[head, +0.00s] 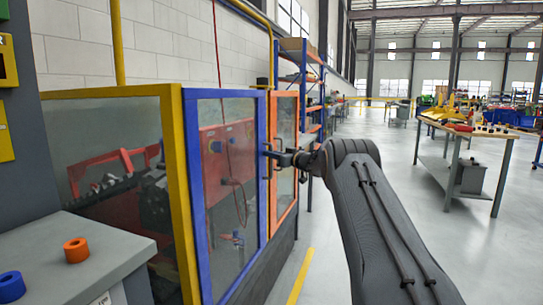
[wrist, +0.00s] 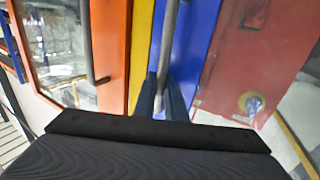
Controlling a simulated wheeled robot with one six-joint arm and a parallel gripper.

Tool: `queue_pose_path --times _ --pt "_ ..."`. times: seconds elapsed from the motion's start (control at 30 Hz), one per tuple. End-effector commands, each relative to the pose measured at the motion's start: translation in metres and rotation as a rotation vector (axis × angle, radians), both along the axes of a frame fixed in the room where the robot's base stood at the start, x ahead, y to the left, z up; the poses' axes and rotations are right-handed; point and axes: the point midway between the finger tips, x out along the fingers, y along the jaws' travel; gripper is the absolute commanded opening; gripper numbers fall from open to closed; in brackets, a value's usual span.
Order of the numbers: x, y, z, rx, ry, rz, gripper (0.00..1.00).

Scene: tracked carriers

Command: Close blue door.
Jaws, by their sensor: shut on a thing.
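The blue door (head: 262,205) is a blue-framed glass panel on the machine enclosure. It looks roughly in line with the enclosure front, but I cannot tell whether it is fully shut. In the wrist view the blue door (wrist: 200,35) stands beside the yellow post. Its grey bar handle (wrist: 169,40) runs between my fingers. My gripper (head: 274,154) reaches the handle side of the door from the right. In the wrist view my gripper (wrist: 164,97) is shut on the handle. The fingers hide part of the handle.
An orange door (head: 293,98) with its own handle (wrist: 92,45) is next to the blue one, past a yellow post (wrist: 143,45). A grey cabinet (head: 110,245) bearing orange and blue rings stands front left. A workbench (head: 450,150) stands right. The floor between is clear.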

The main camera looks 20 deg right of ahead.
Motion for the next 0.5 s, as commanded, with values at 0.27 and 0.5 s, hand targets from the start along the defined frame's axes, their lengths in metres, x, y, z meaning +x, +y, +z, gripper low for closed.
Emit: queue_pose_path --times 0.27,0.5 --pt "0.0020 0.0091 0.0032 0.000 -0.005 0.011 0.29" --pt "0.0019 0.0119 0.0024 0.000 -0.004 0.016 0.29"
